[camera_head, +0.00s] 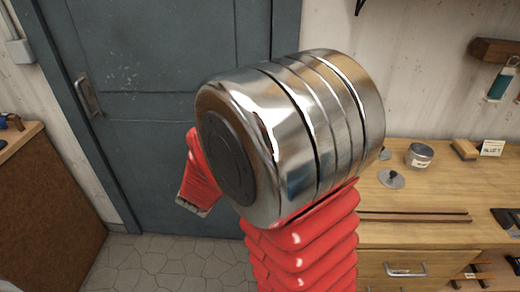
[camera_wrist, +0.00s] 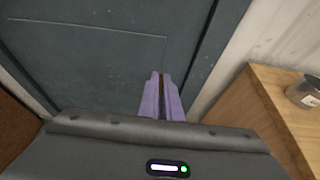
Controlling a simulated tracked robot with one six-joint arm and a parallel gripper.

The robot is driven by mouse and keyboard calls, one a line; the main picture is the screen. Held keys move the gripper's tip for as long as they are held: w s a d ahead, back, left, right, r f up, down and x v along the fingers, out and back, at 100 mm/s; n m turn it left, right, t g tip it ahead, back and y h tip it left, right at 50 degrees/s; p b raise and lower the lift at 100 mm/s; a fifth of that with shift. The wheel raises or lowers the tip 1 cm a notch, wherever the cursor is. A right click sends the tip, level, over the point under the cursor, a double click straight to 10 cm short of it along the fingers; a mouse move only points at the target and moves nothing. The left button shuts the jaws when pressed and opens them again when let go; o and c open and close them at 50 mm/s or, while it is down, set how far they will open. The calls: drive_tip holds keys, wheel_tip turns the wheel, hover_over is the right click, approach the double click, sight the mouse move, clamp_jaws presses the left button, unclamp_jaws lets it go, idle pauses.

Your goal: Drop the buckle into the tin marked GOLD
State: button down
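My gripper (camera_wrist: 162,80) shows in the wrist view as two pale purple fingers close together, in front of the blue-grey door. A thin brownish-gold sliver, which looks like the buckle (camera_wrist: 162,84), shows between the fingers; most of it is hidden. A round metal tin (camera_head: 419,156) with a pale label stands on the wooden bench in the head view, and a tin also shows at the right edge of the wrist view (camera_wrist: 304,93). Its label is too small to read. My gripper is left of the bench, apart from the tin.
The wooden bench (camera_head: 440,206) is at the right. A knobbed lid (camera_head: 391,179), a small card (camera_head: 491,148) and thin dark strips (camera_head: 415,217) lie on it. A brown cabinet (camera_head: 45,205) stands at the left. Tiled floor is clear below the door (camera_head: 120,60).

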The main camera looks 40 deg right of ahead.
drive_tip(key=w+a+f+n+t+y, duration=0.1)
drive_tip(key=a+n+y, duration=0.1)
drive_tip(key=a, duration=0.6)
drive_tip(key=w+a+f+n+t+y, duration=0.1)
drive_tip(key=a+f+n+y, duration=0.1)
drive_tip(key=a, duration=0.6)
drive_tip(key=shift+a+n+t+y, duration=0.15)
drive_tip(key=shift+n+t+y, duration=0.15)
drive_tip(key=shift+n+y, duration=0.1)
